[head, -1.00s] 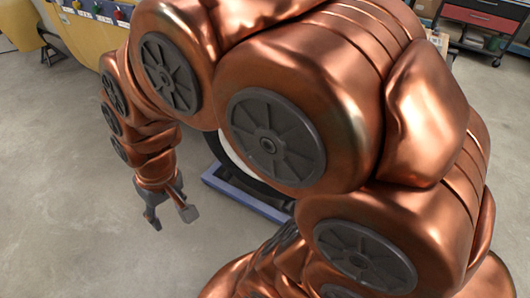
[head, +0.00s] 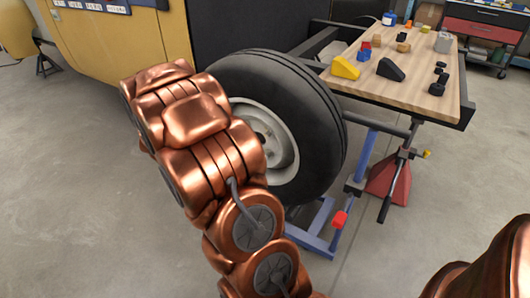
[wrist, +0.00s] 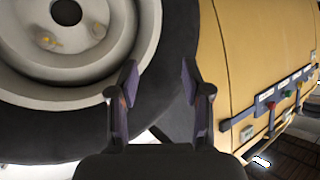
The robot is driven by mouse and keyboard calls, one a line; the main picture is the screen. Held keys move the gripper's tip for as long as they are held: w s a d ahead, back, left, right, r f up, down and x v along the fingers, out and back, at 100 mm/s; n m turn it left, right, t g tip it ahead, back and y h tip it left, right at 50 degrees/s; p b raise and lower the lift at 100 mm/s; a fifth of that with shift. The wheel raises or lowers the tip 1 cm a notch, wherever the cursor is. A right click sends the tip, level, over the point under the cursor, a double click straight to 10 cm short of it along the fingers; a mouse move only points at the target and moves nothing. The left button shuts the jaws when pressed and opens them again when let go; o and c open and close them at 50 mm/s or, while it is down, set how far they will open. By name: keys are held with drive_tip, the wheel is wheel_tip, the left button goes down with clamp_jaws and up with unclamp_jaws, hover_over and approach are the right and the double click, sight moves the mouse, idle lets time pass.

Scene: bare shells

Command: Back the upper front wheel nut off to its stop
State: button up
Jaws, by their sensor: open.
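The wheel (head: 325,130), a black tyre around a pale rim (head: 284,163), stands upright beside the yellow shell. My arm covers the left part of its rim in the head view. In the wrist view the rim (wrist: 30,90) fills the upper left, with a dark centre hole. Two small brass-coloured wheel nuts show on it, one at left (wrist: 47,41) and one at right (wrist: 97,29); I cannot tell which is the upper front one. My gripper (wrist: 159,82) is open and empty, its fingers over the tyre's edge, apart from both nuts. The head view hides it behind my arm.
The yellow shell (head: 110,40) is behind the wheel; in the wrist view its side (wrist: 245,50) is at right. A wooden-topped bench (head: 420,85) with wedges and blocks stands right. A blue stand (head: 318,235) and red jack stand (head: 392,180) are low down. Floor at left is clear.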

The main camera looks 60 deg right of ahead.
drive_tip(key=s+d+f+m+g+h+b, duration=0.2)
drive_tip(key=s+d+f+h+b, duration=0.15)
drive_tip(key=d+f, duration=0.4)
drive_tip(key=m+g+h+b, duration=0.2)
drive_tip(key=g+h+b, duration=0.2)
drive_tip(key=g+b, duration=0.15)
approach(266, 136)
drive_tip(key=d, duration=0.3)
drive_tip(key=shift+t, duration=0.45)
drive_tip(key=shift+s+d+f+b, duration=0.1)
drive_tip(key=shift+d+b, duration=0.55)
drive_tip(key=shift+d, duration=0.9)
drive_tip(key=shift+s+d+b, duration=0.1)
drive_tip(key=shift+d+b, duration=0.5)
drive_tip(key=shift+d, duration=0.95)
drive_tip(key=shift+c, duration=0.3)
clamp_jaws()
